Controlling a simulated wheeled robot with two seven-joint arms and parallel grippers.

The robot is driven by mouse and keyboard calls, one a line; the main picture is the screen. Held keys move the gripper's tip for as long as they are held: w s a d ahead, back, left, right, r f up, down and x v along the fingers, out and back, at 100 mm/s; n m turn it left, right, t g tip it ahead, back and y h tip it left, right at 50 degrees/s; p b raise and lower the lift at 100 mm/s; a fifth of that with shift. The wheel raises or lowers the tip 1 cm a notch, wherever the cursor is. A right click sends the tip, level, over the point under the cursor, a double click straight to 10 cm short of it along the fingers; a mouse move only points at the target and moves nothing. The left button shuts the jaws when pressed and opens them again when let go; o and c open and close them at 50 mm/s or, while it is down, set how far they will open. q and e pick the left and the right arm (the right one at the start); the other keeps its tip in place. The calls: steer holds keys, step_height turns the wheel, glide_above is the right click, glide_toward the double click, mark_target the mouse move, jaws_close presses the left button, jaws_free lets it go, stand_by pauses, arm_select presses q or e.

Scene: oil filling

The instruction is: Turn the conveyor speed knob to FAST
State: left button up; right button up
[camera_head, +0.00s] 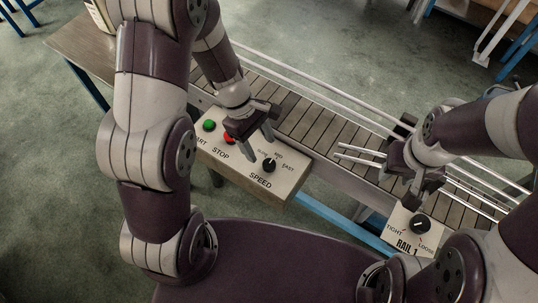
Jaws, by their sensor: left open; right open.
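The black speed knob (268,166) sits on the light control box (285,190), above the word SPEED, with SLOW, MID and FAST marked around it. Its pointer is too small to read. My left gripper (258,143) is open, its fingers pointing down just behind the knob, over the box's rear edge. No contact with the knob can be made out. It partly covers the red STOP button (229,138); the green START button (209,125) is clear. My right gripper (402,187) is open above the conveyor near the RAIL 1 box.
The slatted conveyor (305,122) with metal guide rails (320,88) runs behind the control box toward the lower right. The RAIL 1 box carries a black knob (420,222) marked TIGHT and LOOSE.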

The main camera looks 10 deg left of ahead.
mark_target(269, 163)
arm_select(q)
steer(key=x, duration=0.4)
steer(key=b+x, duration=0.1)
steer(key=x, duration=0.1)
steer(key=shift+w, duration=0.35)
steer(key=shift+s+d+f, duration=0.15)
steer(key=shift+f, duration=0.3)
steer(key=shift+s, duration=0.1)
steer(key=c, duration=1)
